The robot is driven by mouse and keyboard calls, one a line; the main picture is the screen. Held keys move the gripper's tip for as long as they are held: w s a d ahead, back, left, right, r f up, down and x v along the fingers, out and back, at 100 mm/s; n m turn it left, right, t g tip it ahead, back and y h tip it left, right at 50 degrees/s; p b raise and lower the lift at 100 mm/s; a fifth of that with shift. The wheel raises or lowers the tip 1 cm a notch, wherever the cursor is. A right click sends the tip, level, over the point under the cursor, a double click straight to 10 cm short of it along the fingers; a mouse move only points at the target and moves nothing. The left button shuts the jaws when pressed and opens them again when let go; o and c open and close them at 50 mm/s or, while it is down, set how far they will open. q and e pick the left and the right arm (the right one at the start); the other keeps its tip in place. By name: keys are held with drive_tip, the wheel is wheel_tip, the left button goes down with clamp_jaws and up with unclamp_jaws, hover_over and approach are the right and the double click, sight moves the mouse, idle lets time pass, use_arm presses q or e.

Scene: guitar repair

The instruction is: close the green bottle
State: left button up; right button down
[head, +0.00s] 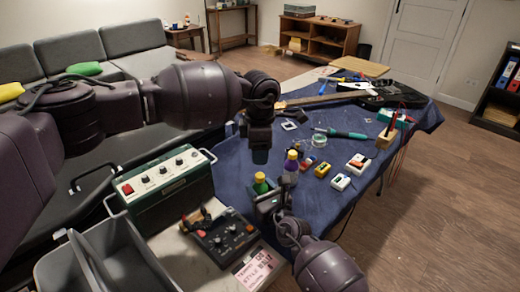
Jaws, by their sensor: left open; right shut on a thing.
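I cannot tell whether that top is a seated cap. My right gripper (267,202) comes from below and is shut on the bottle's lower part, hiding it.
Small pedals (340,181), a green-handled tool (345,133) and a guitar (385,94) lie beyond on the blue cloth (300,215). A green amplifier (165,188) and a dark device (224,236) are at left and front.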

sight(260, 175)
use_arm(q)
drive_tip(key=n, duration=1.4)
drive_tip(key=shift+s+r, duration=0.1)
drive_tip(key=n, duration=1.3)
drive_tip(key=shift+f, duration=4.05)
